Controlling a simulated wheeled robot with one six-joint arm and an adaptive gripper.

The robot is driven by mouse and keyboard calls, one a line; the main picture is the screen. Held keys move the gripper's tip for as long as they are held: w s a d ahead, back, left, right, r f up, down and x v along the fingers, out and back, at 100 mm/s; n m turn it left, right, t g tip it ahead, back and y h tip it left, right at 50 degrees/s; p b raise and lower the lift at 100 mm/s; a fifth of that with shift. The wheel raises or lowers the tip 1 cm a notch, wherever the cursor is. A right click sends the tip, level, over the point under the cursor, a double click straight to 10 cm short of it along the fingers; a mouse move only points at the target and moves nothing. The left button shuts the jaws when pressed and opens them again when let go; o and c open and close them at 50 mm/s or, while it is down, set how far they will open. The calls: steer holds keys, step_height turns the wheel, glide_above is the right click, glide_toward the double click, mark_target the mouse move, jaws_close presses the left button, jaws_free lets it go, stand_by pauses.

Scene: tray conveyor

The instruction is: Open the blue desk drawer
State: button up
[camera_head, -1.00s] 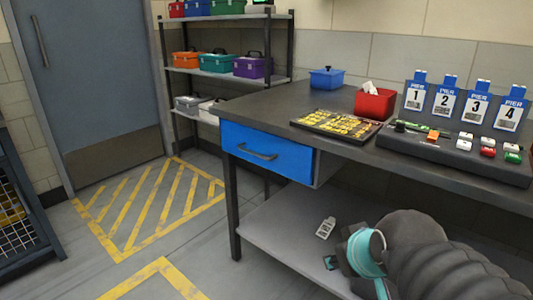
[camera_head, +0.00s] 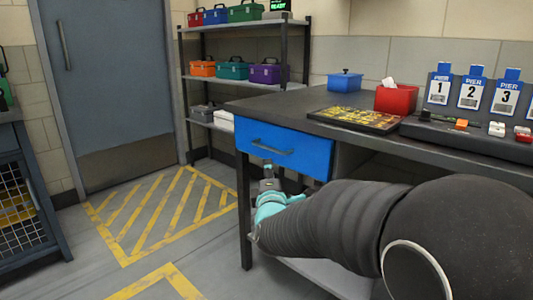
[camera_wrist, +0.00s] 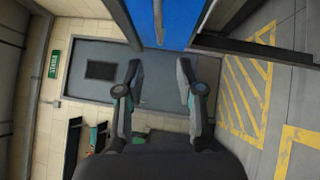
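The blue drawer (camera_head: 305,152) sits under the left end of the dark desk top (camera_head: 262,105), and its front looks closed. Its dark bar handle (camera_head: 270,147) runs across the front. My gripper (camera_head: 268,172) is just below and in front of the handle, with a gap between them. In the wrist view, my gripper (camera_wrist: 160,68) is open and empty, its two fingers apart. The drawer front (camera_wrist: 185,15) shows there at the top, and the handle (camera_wrist: 158,22) lies beyond the fingertips, roughly in line with the space between them.
On the desk are a blue box (camera_head: 345,82), a red bin (camera_head: 396,98), a yellow-marked tray (camera_head: 355,119) and pier signs (camera_head: 470,90). A rack (camera_head: 285,60) with toolboxes stands behind. The striped floor (camera_head: 165,210) left of the desk is clear.

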mark_target(266, 148)
steer(key=w, duration=0.4)
steer(key=w+a+r, duration=0.1)
steer(key=w, duration=0.4)
steer(key=w+r, duration=0.1)
steer(key=w, duration=0.3)
steer(key=shift+w+a, duration=0.2)
steer(key=shift+a, duration=0.2)
jaws_close()
